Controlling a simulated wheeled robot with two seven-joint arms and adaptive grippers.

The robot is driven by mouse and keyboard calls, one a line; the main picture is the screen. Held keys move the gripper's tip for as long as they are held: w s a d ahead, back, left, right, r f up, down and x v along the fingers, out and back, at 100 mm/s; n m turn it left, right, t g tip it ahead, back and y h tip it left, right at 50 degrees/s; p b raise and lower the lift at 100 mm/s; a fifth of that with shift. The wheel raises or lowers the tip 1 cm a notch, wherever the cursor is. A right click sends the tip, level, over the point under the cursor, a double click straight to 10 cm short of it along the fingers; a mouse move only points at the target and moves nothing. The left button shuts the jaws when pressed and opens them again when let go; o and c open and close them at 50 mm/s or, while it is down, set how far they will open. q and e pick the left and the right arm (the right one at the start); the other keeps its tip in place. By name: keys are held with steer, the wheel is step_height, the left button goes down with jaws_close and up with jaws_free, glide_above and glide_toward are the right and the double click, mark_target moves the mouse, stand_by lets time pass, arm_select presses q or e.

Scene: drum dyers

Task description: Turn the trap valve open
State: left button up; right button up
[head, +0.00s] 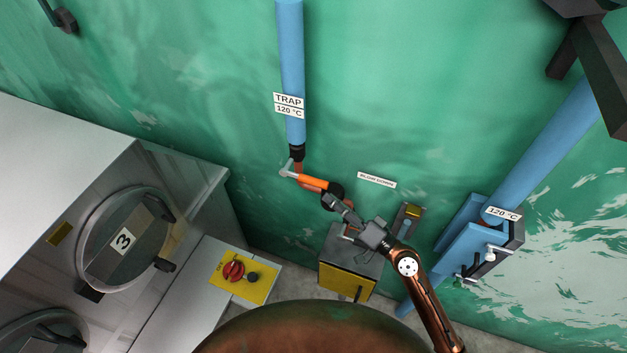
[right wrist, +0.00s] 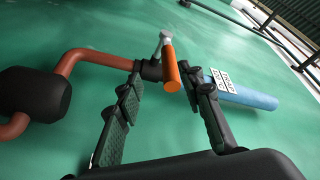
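The trap valve sits at the lower end of a blue pipe (head: 291,60) labelled TRAP 120 °C (head: 289,105). Its orange lever handle (head: 311,183) slants down to the right from a light metal end. In the right wrist view the orange handle (right wrist: 171,66) stands beside a black valve body (right wrist: 150,70) on a reddish pipe. My right gripper (head: 338,197) is at the handle's lower right end. Its fingers (right wrist: 163,78) are spread, with the handle between them, nearer the right finger; I cannot tell whether that finger touches it. My left gripper is not in view.
A grey and yellow box (head: 347,278) stands below the valve. A second blue pipe (head: 550,150) with a blue bracket is at right. A grey machine with a round door marked 3 (head: 123,240) and a yellow switch panel (head: 245,277) are at left. A rusty drum-like curve fills the bottom.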

mark_target(314, 180)
steer(key=shift+m+t, duration=0.3)
steer(key=shift+m, duration=0.1)
steer(key=w+a+r+p, duration=0.2)
steer(key=w+a, duration=0.1)
steer(key=w+a+r+p, duration=0.1)
steer(key=shift+w+a+r, duration=0.1)
steer(key=shift+w+a, duration=0.2)
steer(key=shift+a, duration=0.05)
steer(key=shift+x, duration=0.8)
jaws_close()
steer(key=shift+f, duration=0.2)
